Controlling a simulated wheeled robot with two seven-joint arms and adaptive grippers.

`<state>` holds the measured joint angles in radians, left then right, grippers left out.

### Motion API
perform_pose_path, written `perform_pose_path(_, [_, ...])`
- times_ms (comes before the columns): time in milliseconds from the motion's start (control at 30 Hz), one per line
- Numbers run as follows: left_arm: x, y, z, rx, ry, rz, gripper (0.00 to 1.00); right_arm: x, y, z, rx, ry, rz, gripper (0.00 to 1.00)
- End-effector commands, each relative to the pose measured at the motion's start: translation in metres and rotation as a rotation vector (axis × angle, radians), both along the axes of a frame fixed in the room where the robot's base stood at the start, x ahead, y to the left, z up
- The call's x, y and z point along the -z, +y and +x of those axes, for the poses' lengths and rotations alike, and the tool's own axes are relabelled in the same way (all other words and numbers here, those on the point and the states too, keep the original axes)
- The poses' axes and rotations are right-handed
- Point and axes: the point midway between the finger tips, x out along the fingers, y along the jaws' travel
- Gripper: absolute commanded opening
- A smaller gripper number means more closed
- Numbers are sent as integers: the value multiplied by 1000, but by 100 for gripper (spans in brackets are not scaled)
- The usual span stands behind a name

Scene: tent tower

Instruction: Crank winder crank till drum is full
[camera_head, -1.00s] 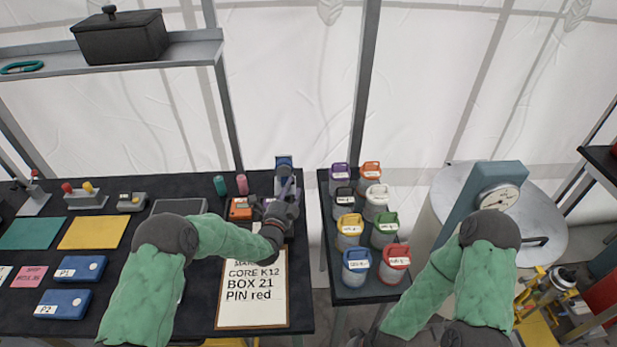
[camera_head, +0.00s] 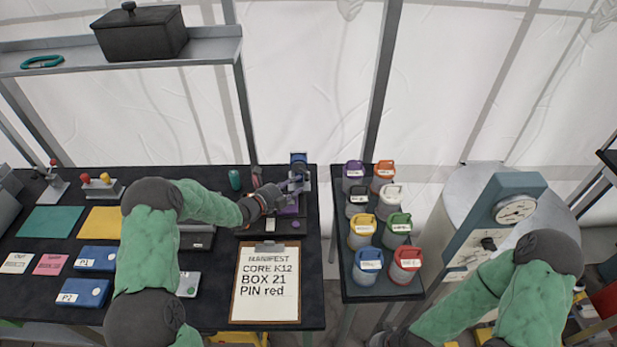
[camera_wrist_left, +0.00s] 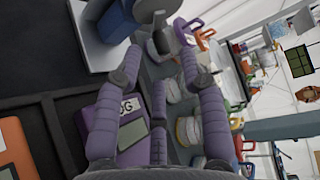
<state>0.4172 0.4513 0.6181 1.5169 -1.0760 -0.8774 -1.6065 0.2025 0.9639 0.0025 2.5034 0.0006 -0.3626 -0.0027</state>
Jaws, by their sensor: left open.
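The winder (camera_head: 299,164) stands at the back right of the black table, with a blue upper part and a grey body. It also shows in the left wrist view (camera_wrist_left: 116,20) at the top, where a grey round part (camera_wrist_left: 152,12) lies beyond my fingertips. I cannot tell which part is the crank, or how full the drum is. My left gripper (camera_head: 290,190) is beside the winder and partly covers it. In the wrist view its purple fingers (camera_wrist_left: 158,68) are spread with nothing between the tips. My right gripper is out of view; only its arm shows at lower right.
A purple labelled unit (camera_head: 287,226) is below the left gripper. A manifest clipboard (camera_head: 266,285) lies in front. Several coloured-lid canisters (camera_head: 366,265) fill the small table to the right. A gauge machine (camera_head: 492,222) stands farther right.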

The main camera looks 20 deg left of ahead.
Motion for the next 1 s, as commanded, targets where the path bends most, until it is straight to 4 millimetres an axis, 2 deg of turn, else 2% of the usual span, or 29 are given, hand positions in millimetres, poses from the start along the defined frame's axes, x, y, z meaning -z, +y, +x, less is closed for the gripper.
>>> perform_pose_path(200, [9,-19,35,2,0,-1,41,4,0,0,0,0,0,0])
perform_pose_path(400, [13,-29,56,0,-1,0,41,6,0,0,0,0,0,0])
perform_pose_path(833, [15,-33,63,-1,0,-1,41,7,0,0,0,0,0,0])
perform_pose_path(867, [15,-33,63,-1,0,0,38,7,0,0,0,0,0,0])
perform_pose_path(1000, [14,-33,63,-1,-1,0,0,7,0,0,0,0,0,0])
